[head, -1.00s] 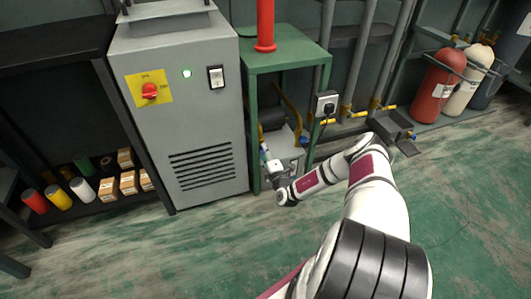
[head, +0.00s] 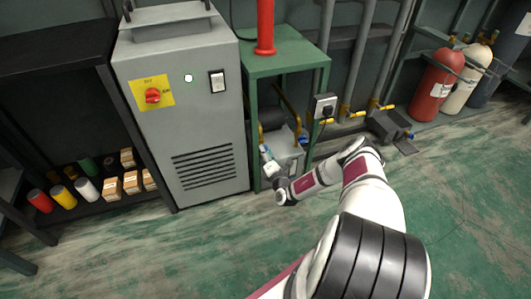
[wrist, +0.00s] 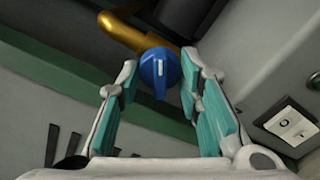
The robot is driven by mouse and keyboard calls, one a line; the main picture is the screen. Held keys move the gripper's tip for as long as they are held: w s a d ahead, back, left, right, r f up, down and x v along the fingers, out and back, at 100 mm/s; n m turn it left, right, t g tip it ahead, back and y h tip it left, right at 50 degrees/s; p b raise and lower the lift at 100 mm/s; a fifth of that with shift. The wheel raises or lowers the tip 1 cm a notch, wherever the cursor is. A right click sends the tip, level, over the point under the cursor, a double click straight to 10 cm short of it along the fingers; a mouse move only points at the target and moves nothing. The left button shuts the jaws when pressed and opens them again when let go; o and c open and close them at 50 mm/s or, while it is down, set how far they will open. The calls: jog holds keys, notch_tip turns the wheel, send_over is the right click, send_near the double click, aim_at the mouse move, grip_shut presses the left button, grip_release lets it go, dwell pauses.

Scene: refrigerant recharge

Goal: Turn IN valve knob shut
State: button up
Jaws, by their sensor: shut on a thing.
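In the wrist view a round blue valve knob (wrist: 160,70) with a white line pointing down sits on a brass-coloured pipe. My gripper (wrist: 160,72) has its teal-padded fingers on either side of the knob, shut on it. No IN label is readable on it. In the head view my gripper (head: 268,158) reaches in under the green stand, by the grey machine (head: 288,158) on its lower level. The held knob is too small and covered to make out clearly there. Another small blue part (head: 303,137) shows to the right, near the stand's leg.
A grey cabinet (head: 185,110) with a red rotary switch (head: 152,96) stands close left of my gripper. The green stand's (head: 285,50) legs and top surround the reach. A black box (head: 388,125) and gas cylinders (head: 438,85) are to the right. Green floor is clear in front.

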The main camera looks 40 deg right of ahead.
dwell(0.3)
jog(key=o, duration=1.2)
